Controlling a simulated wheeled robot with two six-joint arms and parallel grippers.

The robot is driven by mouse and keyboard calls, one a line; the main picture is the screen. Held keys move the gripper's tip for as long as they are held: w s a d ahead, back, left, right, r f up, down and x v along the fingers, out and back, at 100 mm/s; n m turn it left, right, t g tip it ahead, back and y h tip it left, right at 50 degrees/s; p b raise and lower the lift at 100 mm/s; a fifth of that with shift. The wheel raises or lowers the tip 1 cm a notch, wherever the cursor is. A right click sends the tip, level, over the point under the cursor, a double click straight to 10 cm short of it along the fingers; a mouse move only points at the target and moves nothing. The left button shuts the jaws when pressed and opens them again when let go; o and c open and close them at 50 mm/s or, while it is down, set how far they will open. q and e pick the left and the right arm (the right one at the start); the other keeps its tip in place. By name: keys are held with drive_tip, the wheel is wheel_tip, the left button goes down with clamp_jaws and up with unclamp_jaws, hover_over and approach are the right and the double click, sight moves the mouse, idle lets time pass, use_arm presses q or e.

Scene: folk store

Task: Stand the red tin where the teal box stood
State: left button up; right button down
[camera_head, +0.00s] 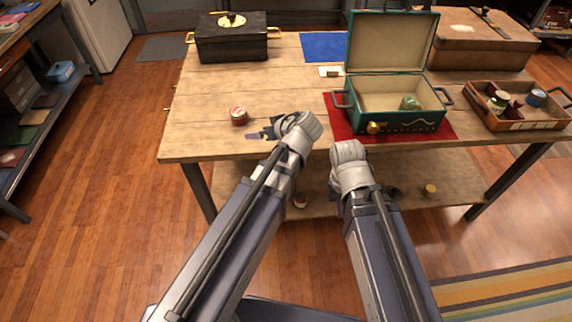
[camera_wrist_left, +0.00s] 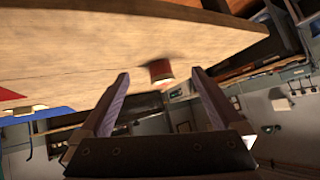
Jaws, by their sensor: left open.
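The red tin (camera_head: 239,116) stands on the left part of the wooden table. It also shows in the left wrist view (camera_wrist_left: 161,73), between the fingertips and apart from them. My left gripper (camera_head: 262,133) is open and empty, to the right of the tin and slightly nearer me. Its two fingers show in the left wrist view (camera_wrist_left: 160,80). The teal box (camera_head: 390,118) stands with its lid open on a red mat (camera_head: 335,123), with a small green thing inside. My right arm's end (camera_head: 349,155) is at the table's front edge; its fingers are hidden.
A black chest (camera_head: 232,45) stands at the back left. A brown case (camera_head: 482,48) and a wooden tray (camera_head: 515,121) of small items are on the right. The table's left part is mostly clear.

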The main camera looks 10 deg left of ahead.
use_arm(q)
drive_tip(key=s+d+f+m+g+h, duration=0.3)
drive_tip(key=s+d+m, duration=0.3)
drive_tip(key=s, duration=0.2)
drive_tip(key=s+d+f+m+g+h, duration=0.3)
drive_tip(key=s+d+f+m, duration=0.1)
drive_tip(key=s+d, duration=0.3)
drive_tip(key=shift+s+d+f+m+h, duration=0.3)
drive_tip(key=shift+s+f+m+h, duration=0.1)
drive_tip(key=shift+s+m, duration=0.6)
drive_tip(key=shift+s+r, duration=0.1)
wheel_tip(320, 180, up, 8)
drive_tip(key=p, duration=0.7)
drive_tip(key=shift+p, duration=0.4)
